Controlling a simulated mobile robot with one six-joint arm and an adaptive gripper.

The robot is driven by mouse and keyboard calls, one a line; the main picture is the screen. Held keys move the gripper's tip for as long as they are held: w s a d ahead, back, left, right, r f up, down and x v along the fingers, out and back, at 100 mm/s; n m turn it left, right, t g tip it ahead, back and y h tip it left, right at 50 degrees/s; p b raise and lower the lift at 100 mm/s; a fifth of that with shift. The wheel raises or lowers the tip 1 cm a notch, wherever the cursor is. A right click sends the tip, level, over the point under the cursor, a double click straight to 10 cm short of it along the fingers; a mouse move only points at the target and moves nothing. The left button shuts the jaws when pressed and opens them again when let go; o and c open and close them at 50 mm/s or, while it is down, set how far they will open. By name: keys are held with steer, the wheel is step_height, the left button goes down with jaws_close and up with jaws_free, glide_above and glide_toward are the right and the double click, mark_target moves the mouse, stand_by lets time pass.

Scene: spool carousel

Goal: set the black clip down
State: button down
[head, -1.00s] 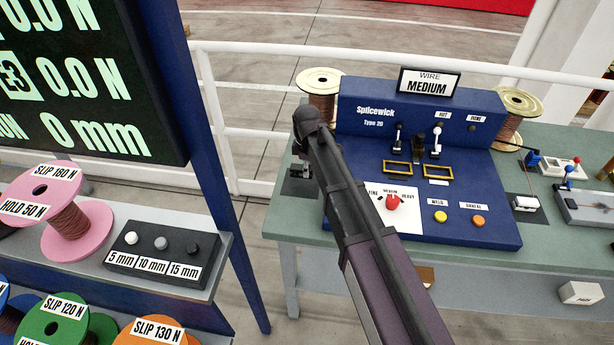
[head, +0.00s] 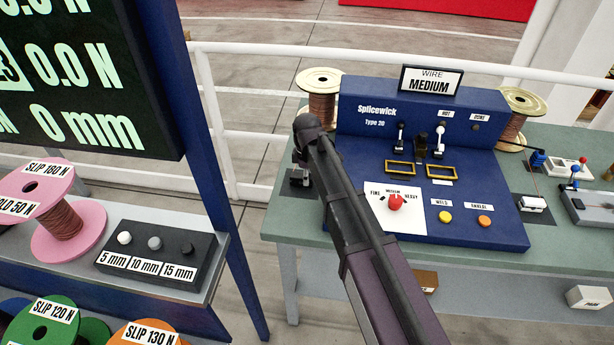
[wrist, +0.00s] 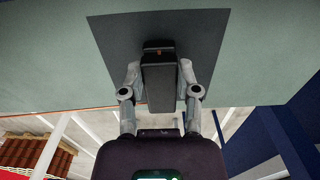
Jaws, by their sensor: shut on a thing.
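The black clip (wrist: 159,82) is a dark block between the two fingers of my gripper (wrist: 159,76) in the wrist view. My gripper is shut on it. The clip is over a dark grey mat (wrist: 118,45) on the green bench top (wrist: 50,62). I cannot tell whether the clip touches the mat. In the head view my gripper (head: 300,177) is a small dark shape at the bench's left end, partly hidden by my arm.
The blue Splicewick machine (head: 480,227) stands just right of my arm, with a wire spool (head: 321,105) behind. A white railing (head: 250,137) runs behind the bench. A button box (head: 157,255) and a pink spool (head: 65,225) are on the shelf at left.

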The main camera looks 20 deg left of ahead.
steer(key=shift+c, duration=1.7)
jaws_free()
steer(key=shift+r, duration=0.15)
step_height(320, 180, up, 12)
steer(key=p, duration=1.2)
